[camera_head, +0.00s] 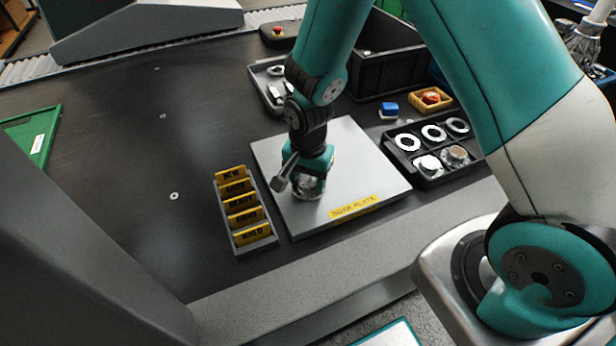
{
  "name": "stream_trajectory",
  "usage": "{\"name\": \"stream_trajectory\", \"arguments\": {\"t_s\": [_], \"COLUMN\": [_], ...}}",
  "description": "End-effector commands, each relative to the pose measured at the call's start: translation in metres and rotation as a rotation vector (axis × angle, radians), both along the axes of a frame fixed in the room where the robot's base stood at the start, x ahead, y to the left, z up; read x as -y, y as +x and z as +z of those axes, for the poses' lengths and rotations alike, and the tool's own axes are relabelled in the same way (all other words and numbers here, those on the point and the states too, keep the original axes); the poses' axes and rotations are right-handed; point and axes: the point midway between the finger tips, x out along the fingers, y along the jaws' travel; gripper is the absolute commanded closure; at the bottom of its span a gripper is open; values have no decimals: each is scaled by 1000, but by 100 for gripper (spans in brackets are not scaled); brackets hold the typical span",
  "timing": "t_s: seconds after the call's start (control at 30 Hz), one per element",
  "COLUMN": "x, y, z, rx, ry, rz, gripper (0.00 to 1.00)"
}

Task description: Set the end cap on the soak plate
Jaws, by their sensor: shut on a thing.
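The soak plate (368,165) is a flat light-grey square with a yellow label at its front edge, lying on the dark table. My gripper (309,192) points down over the left front part of the plate. It is shut on the end cap (309,188), a small pale metal round piece mostly hidden by the fingers. The cap is at or very near the plate's surface; I cannot tell if it touches.
A rack of yellow tags (226,211) stands left of the plate. A black tray (428,178) with several metal parts is at the right. The table's left is mostly clear.

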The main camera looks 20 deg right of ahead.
Motion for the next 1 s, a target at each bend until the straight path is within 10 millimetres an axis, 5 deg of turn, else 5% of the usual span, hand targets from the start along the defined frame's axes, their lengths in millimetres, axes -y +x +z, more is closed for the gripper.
{"name": "stream_trajectory", "arguments": {"t_s": [0.37,0.4,0.5,0.77,1.0], "x": [0,0,0,0,0], "y": [0,0,0,0,1], "z": [-5,-4,-4,-3,28], "rx": [1,1,1,1,6], "ry": [1,1,1,0,2], "rz": [0,0,0,0,0], "gripper": [77,41,22,22,22]}}
